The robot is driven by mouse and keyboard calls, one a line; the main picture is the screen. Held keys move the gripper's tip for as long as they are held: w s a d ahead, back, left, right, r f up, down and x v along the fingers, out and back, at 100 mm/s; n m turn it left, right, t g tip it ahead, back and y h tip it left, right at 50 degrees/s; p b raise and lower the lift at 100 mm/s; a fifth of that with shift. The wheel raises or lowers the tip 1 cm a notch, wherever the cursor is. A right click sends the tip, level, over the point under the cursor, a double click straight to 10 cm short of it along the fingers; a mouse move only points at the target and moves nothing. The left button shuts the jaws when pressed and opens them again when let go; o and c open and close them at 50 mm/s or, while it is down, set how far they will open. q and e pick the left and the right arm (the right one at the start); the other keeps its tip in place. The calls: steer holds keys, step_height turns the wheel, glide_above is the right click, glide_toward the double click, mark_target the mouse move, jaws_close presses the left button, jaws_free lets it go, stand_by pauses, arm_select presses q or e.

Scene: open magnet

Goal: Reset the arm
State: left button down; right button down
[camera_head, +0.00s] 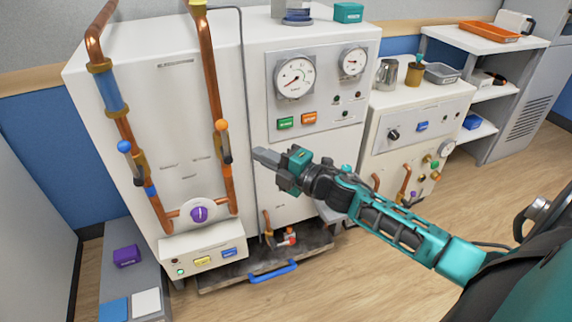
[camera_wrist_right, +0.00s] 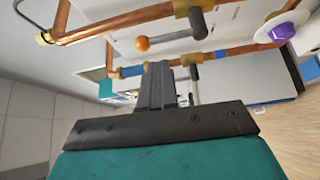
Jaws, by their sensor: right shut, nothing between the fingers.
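My right gripper (camera_head: 266,157) reaches in from the right in the head view, in front of the white machine cabinet (camera_head: 285,195). Its fingers are together and empty. In the right wrist view the shut fingers (camera_wrist_right: 157,85) point toward the copper pipes. A lever with an orange ball knob (camera_wrist_right: 142,43) is just beyond them; it also shows in the head view (camera_head: 222,126), left of the fingertips, apart from them in that picture. My left gripper is in neither view.
Copper pipes (camera_head: 213,85) run up the cabinet's front, with a blue ball knob (camera_head: 124,146) and a purple dial (camera_head: 199,213). Gauges (camera_head: 294,78) and green and orange buttons (camera_head: 309,118) are behind the gripper. A lower white unit (camera_head: 412,135) stands right. Wooden floor (camera_head: 385,285) is open in front.

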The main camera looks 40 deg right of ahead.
steer(key=shift+v, duration=2.55)
steer(key=shift+r, duration=0.15)
